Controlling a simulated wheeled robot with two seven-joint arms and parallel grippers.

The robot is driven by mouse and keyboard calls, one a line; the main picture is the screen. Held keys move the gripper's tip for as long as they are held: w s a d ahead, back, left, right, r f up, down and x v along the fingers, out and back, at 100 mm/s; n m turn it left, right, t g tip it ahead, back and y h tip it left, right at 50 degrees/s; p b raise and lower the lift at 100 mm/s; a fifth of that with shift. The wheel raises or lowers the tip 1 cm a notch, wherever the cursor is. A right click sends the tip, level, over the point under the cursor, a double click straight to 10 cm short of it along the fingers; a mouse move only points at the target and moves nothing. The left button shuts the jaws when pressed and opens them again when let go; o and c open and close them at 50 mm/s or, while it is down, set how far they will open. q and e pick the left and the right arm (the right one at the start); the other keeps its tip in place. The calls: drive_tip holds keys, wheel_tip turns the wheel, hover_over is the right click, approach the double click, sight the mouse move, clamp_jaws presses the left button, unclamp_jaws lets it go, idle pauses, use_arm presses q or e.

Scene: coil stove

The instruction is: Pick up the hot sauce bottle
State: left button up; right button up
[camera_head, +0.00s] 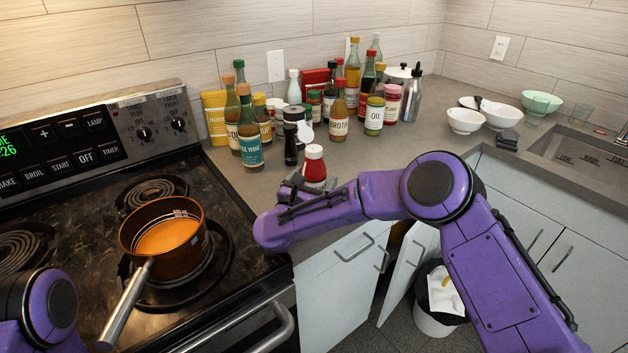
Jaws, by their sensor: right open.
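A short red bottle with a pale top (314,168), which looks like the hot sauce bottle, stands upright near the counter's front edge, right of the stove. Its label cannot be read and its lower part is hidden. My right gripper (308,188) is open at the base of this bottle, partly hidden behind my purple wrist. Its fingers appear beside the bottle; I cannot tell whether they touch it. My left arm shows only at the lower left corner, and its gripper is out of view.
Several bottles and jars crowd the back counter. A pot of orange soup (148,209) sits on the stove. The counter right of the bottles is clear up to the bowls (465,121).

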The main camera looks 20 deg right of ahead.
drive_tip(key=shift+w+d, duration=0.1)
drive_tip(key=shift+d, duration=0.05)
drive_tip(key=c, duration=1.5)
